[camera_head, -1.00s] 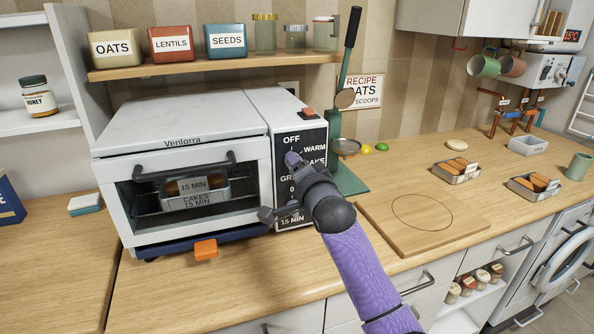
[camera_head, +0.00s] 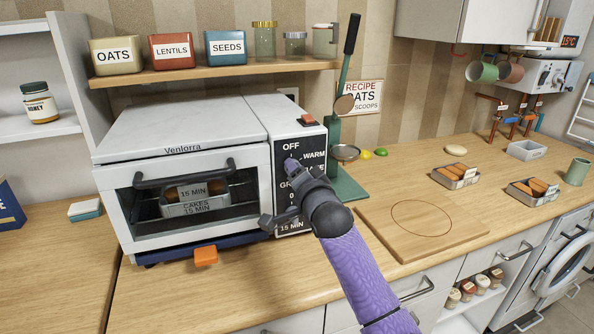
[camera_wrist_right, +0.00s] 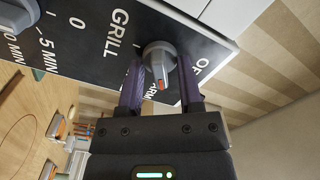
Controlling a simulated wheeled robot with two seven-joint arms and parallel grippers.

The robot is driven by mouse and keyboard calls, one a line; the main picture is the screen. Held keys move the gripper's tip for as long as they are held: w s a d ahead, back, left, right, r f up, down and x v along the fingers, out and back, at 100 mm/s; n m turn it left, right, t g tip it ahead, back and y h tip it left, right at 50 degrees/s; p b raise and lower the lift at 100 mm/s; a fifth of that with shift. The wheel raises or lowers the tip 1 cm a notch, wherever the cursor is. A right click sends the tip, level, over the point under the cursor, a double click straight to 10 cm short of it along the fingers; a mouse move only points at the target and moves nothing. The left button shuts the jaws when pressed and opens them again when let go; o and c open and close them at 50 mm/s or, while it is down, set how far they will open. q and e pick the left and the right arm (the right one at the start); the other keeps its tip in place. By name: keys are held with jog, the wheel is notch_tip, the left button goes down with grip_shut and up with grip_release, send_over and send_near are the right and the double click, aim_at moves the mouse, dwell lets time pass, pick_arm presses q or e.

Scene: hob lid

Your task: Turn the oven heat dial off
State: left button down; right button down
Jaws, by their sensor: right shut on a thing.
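The white oven (camera_head: 190,128) stands on the wooden counter with a black dial panel (camera_head: 288,219) at its right. The panel reads OFF at the top and WARM below right; lower words are partly covered. My right gripper (camera_head: 292,164) reaches the panel from the front. In the right wrist view its purple fingers (camera_wrist_right: 160,86) sit on both sides of the grey heat dial (camera_wrist_right: 158,55) and are shut on it. The dial's orange mark (camera_wrist_right: 161,85) points down in that view, toward the partly hidden WARM label, not toward OFF. My left gripper is not in view.
An orange tab (camera_head: 205,256) sticks out at the oven's lower front edge. A green stand (camera_head: 346,182) is close right of the panel, with a round-marked wooden board (camera_head: 385,230) in front. A second dial is below GRILL.

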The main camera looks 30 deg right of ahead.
jog(key=shift+n+p, duration=3)
jog(key=shift+n, duration=2.7)
jog(key=c, duration=0.6)
grip_release()
jog(key=shift+c, duration=0.2)
jog(key=p+v, duration=0.2)
jog(key=v, duration=0.8)
jog(key=shift+w, duration=0.1)
